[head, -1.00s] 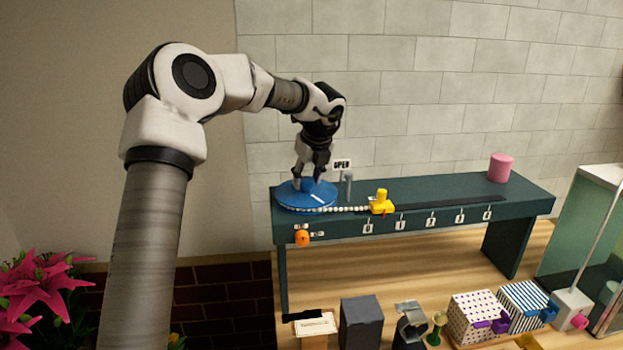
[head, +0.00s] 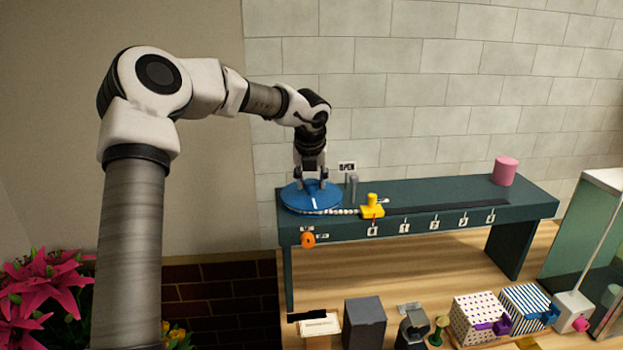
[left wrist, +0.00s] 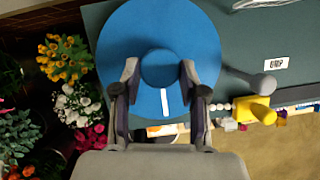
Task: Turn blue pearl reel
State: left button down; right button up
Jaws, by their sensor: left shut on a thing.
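The blue reel (head: 295,200) is a flat disc on the left end of the dark green bench (head: 440,190). It also shows in the left wrist view (left wrist: 125,50), with a round blue knob (left wrist: 160,66) at its middle and a white mark (left wrist: 164,103) on its face. My left gripper (head: 312,184) points down over the reel, shut on the knob with a finger at each side. A strand of white pearls (head: 342,212) runs from the reel's front edge to a yellow slider (head: 372,206), which stands above the 0 label. My right gripper is not in view.
A grey post (head: 352,188) and an OPEN sign (head: 347,166) stand just right of the reel. An orange knob (head: 308,240) is on the bench front. A pink cylinder (head: 505,171) stands at the right end. Patterned boxes (head: 478,312) sit lower on the wooden table.

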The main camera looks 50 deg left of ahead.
pick_arm(q)
jog(key=shift+f, duration=0.2)
jog(key=c, duration=0.9)
grip_release()
jog(key=shift+o, duration=1.4)
jog(key=shift+w+a, duration=0.15)
jog(key=v, duration=1.2)
jog(key=shift+w+a+f, duration=0.1)
